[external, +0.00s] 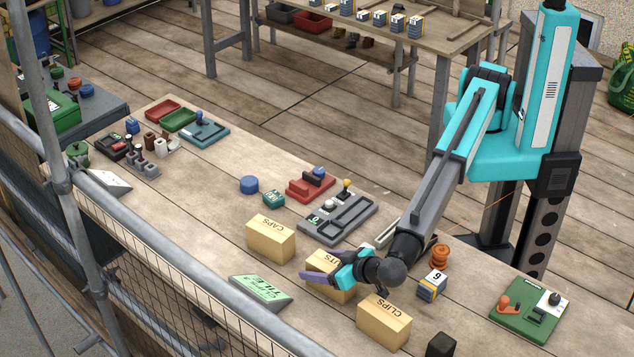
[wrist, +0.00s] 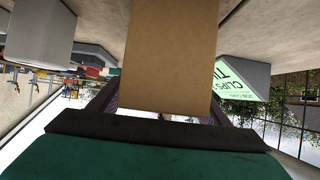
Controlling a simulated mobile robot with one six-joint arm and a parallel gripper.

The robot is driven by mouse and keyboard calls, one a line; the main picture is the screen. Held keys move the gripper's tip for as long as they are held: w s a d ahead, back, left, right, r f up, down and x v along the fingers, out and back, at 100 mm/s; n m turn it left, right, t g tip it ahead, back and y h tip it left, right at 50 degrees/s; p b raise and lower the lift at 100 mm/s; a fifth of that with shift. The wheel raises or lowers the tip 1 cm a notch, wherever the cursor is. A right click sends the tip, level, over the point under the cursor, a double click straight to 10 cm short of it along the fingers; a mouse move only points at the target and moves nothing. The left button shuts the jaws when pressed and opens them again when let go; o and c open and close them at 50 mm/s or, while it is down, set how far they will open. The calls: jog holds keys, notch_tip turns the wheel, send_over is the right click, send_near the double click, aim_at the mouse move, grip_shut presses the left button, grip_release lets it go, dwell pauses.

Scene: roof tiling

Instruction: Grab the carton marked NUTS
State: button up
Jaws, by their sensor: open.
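The middle carton (external: 318,261) stands on the bench, and its lettering is partly covered by my gripper; only the end, like "TS", shows. A carton marked CAPS (external: 270,240) stands to its left and one marked CLIPS (external: 384,322) to its right. My gripper (external: 322,268) is open at the middle carton, with a purple finger along its near side. In the wrist view a plain brown carton face (wrist: 170,55) fills the middle between the fingers. Whether the fingers touch it I cannot tell.
A green-faced sign (external: 262,291) stands near the bench's front edge; it also shows in the wrist view (wrist: 240,78). A block marked 6 (external: 432,287) and an orange spool (external: 440,256) stand right of my gripper.

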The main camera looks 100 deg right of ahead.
dwell(0.4)
jog(key=c, duration=1.5)
jog(key=shift+r, duration=0.1)
jog(key=shift+c, duration=0.2)
jog(key=shift+r+b, duration=1.75)
jog(key=shift+r, duration=3.2)
